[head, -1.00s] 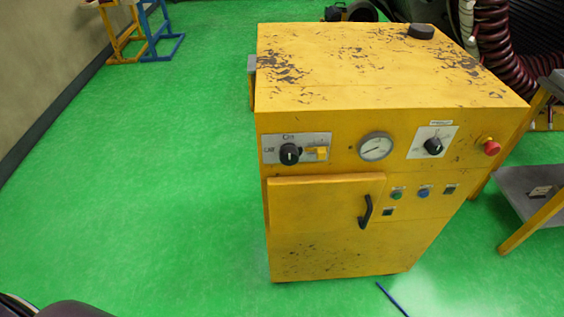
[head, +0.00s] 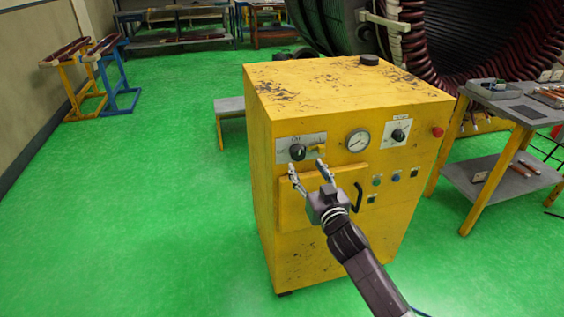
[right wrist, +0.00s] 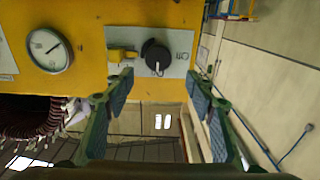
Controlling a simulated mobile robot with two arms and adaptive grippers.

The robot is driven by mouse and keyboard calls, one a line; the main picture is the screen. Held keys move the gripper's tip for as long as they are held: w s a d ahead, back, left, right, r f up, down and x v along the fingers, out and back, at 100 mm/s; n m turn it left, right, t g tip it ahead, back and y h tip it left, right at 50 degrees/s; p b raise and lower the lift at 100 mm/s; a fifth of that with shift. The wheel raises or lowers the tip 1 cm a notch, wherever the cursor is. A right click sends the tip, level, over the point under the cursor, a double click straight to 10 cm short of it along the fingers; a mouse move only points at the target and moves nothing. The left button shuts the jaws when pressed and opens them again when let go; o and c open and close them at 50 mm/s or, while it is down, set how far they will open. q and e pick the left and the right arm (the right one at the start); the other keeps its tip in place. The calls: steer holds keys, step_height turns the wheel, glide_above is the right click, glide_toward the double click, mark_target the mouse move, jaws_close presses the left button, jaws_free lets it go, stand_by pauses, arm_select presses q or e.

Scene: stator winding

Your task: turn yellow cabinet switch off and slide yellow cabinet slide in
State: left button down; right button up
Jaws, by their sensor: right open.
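The yellow cabinet (head: 345,100) stands in the middle of the head view, its control face towards me. A grey plate at the left of that face carries a black rotary switch (head: 298,152) and a small yellow slide (head: 318,147) to its right. My right gripper (head: 308,168) is open and empty in front of the cabinet, just below this plate. In the right wrist view, which is turned over, the fingers (right wrist: 160,88) are spread below the switch (right wrist: 157,57) and slide (right wrist: 122,55), apparently not touching them. The left gripper is not in view.
A gauge (head: 358,140), a second black knob (head: 399,135), a red button (head: 437,132) and a door handle (head: 357,197) are on the same face. A workbench (head: 497,105) stands at the right. Green floor (head: 170,200) lies free at the left.

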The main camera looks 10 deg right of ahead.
mark_target(299, 155)
steer(key=w, duration=0.8)
steer(key=shift+f, duration=0.2)
steer(key=shift+s, duration=0.1)
steer(key=c, duration=1.2)
